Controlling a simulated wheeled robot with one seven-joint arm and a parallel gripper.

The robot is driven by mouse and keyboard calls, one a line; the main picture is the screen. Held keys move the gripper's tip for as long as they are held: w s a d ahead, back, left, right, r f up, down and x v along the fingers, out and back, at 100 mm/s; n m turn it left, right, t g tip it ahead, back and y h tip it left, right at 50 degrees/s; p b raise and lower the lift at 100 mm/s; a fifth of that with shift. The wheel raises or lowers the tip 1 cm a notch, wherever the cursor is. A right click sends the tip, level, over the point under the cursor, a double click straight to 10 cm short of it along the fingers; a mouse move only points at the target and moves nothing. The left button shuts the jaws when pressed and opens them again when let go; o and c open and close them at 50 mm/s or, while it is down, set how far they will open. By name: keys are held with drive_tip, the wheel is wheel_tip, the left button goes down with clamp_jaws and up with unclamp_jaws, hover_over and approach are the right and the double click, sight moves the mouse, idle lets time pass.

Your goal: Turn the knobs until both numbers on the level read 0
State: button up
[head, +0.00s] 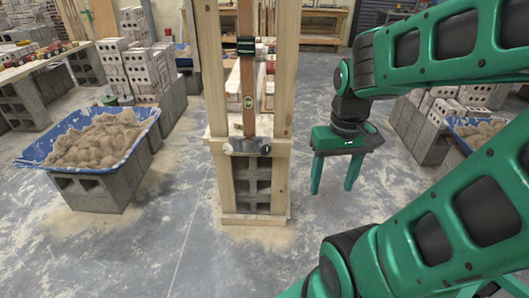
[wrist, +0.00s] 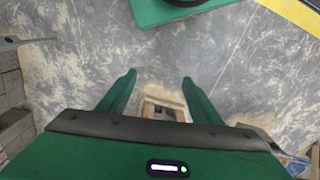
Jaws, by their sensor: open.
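A wooden level (head: 248,78) stands upright in the wooden frame in the head view. It carries a dark display with green edges (head: 246,46) near its top, too small to read. A green vial (head: 248,101) sits lower down. At its foot are two knobs: a light grey left knob (head: 228,149) and a dark right knob (head: 265,149). My gripper (head: 332,189) hangs to the right of the frame, apart from the knobs, fingers pointing down, open and empty. In the wrist view, its open fingers (wrist: 159,80) have bare floor between their tips; the knobs cannot be made out.
The wooden frame (head: 284,80) has posts on both sides of the level and stands around concrete block (head: 252,187). A blue mortar tub (head: 140,142) rests on blocks at left, another (head: 458,136) at right. Dusty floor (head: 180,220) is clear in front.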

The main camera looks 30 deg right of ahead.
sight(267, 151)
drive_tip(key=w+a+f+n+t+y, duration=0.4)
drive_tip(key=w+f+n+y, duration=0.15)
drive_tip(key=w+f, duration=0.6)
drive_tip(key=w+a+f+n+t+y, duration=0.35)
drive_tip(key=w+f+n, duration=0.25)
drive_tip(key=w+f, duration=0.5)
drive_tip(key=w+d+m+t+h, duration=0.4)
drive_tip(key=w+d+t+h, duration=0.1)
drive_tip(key=d, duration=0.3)
drive_tip(key=w+d+m+t+h, duration=0.4)
drive_tip(key=w+d+m+t, duration=0.15)
drive_tip(key=d, duration=0.25)
drive_tip(key=shift+n, duration=0.5)
drive_tip(key=w, duration=0.9)
drive_tip(key=shift+w+a+r, duration=0.1)
drive_tip(key=shift+w+r, duration=0.2)
drive_tip(key=shift+r, duration=0.1)
